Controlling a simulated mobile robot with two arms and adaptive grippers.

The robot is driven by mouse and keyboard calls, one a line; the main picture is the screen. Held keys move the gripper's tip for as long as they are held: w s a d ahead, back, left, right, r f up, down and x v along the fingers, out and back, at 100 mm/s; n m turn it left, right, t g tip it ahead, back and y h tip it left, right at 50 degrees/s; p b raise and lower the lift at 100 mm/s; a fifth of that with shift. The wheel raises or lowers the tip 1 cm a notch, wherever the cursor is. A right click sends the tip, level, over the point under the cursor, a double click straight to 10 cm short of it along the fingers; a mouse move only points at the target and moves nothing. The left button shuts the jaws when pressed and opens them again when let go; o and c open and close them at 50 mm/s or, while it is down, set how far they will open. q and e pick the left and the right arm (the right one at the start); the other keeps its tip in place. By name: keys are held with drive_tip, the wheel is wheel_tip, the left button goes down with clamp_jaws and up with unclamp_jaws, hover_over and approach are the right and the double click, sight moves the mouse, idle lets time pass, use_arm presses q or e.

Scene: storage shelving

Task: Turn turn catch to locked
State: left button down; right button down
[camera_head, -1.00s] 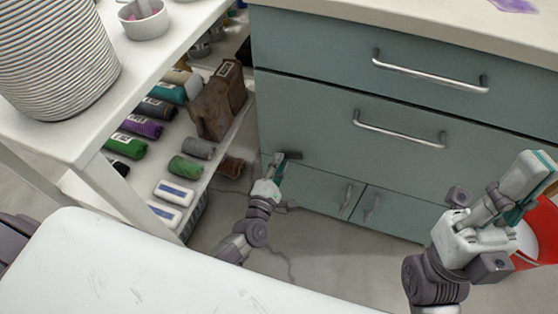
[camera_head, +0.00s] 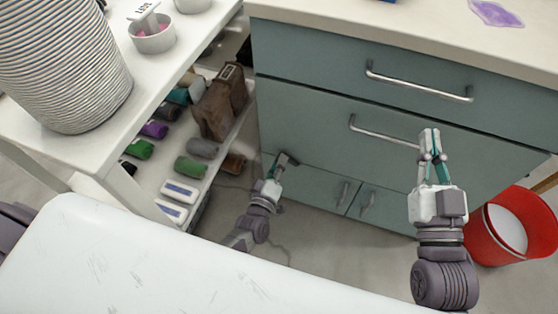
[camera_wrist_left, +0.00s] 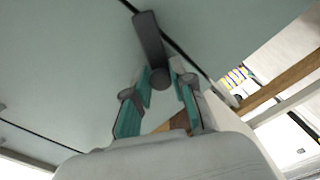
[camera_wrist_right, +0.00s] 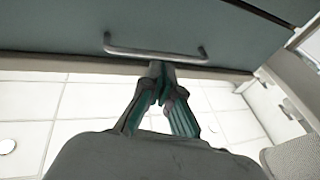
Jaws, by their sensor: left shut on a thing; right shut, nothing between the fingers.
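The turn catch (camera_head: 288,159) is a dark grey bar at the lower left of the teal cabinet front. My right gripper (camera_head: 430,142) is shut and empty, pointing up in front of the lower drawer. In the right wrist view its fingertips (camera_wrist_right: 161,70) are together just below a drawer handle.
The cabinet has two long metal handles, an upper one (camera_head: 420,87) and a lower one (camera_head: 380,135) close to my right gripper. Small cabinet doors (camera_head: 352,195) sit below.

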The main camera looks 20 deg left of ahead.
use_arm(q)
drive_tip(key=shift+f+m+p, duration=0.1)
drive_tip(key=shift+m+p, duration=1.25)
drive_tip(key=shift+m, duration=4.55)
use_arm(e)
wheel_tip(320, 180, down, 12)
drive_tip(key=s+d+g+h, duration=0.2)
drive_tip(key=g, duration=0.5)
drive_tip(key=shift+d+r+g, duration=0.15)
drive_tip(key=shift+r+g, duration=0.05)
drive_tip(key=shift+g, duration=0.1)
drive_tip(key=shift+s, duration=0.15)
use_arm(q)
drive_tip(key=c, duration=1)
unclamp_jaws()
drive_tip(key=shift+s+a, duration=0.1)
drive_tip(key=shift+s, duration=0.05)
use_arm(e)
drive_tip(key=shift+d, duration=0.1)
use_arm(q)
drive_tip(key=s, duration=1.1)
drive_tip(key=shift+s+a, duration=0.2)
drive_tip(key=shift+s, duration=0.15)
